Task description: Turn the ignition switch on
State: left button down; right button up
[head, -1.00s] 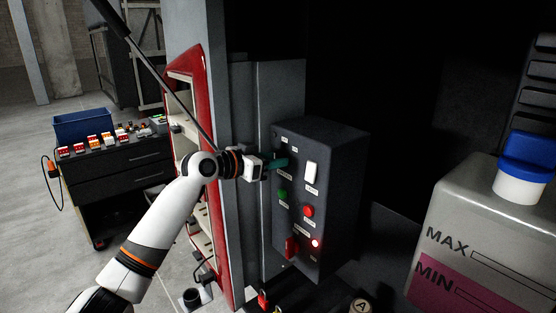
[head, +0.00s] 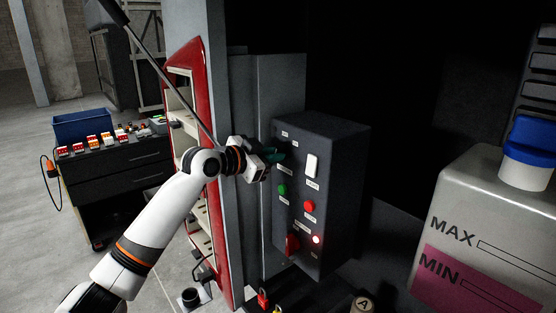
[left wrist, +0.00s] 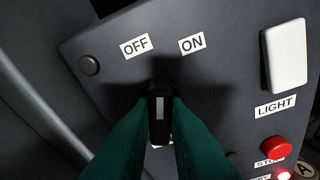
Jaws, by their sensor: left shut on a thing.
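The ignition switch (left wrist: 159,112) is a black knob with a white mark, set in the dark control box (head: 345,200). My left gripper (head: 276,156) is shut on the knob, a green finger on each side of it in the left wrist view (left wrist: 159,120). In that view the white mark points up the picture, between the OFF label (left wrist: 135,46) and the ON label (left wrist: 192,43). The knob's lower part is partly hidden by the fingers. In the head view the gripper hides the knob. My right gripper is not in view.
The box also carries a white light switch (head: 312,166), a green button (head: 282,189), a red stop button (head: 309,206), a lit red lamp (head: 316,239) and a red rotary handle (head: 292,244). A tank (head: 480,225) stands right. A tool cart (head: 120,170) stands left.

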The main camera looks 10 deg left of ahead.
pick_arm(q)
jog(key=shift+m+t, duration=0.3)
jog(key=shift+m, duration=0.4)
jog(key=m+t+y+b, duration=0.1)
jog(key=m+b, duration=0.1)
jog(key=m, duration=0.3)
jog(key=shift+d, duration=0.1)
jog(key=c, duration=1.2)
grip_release()
jog(key=shift+f, duration=0.1)
jog(key=shift+c, duration=0.2)
jog(key=shift+s, duration=0.1)
jog(key=a+f+v, duration=0.1)
jog(key=v, duration=0.7)
jog(key=shift+a, duration=0.45)
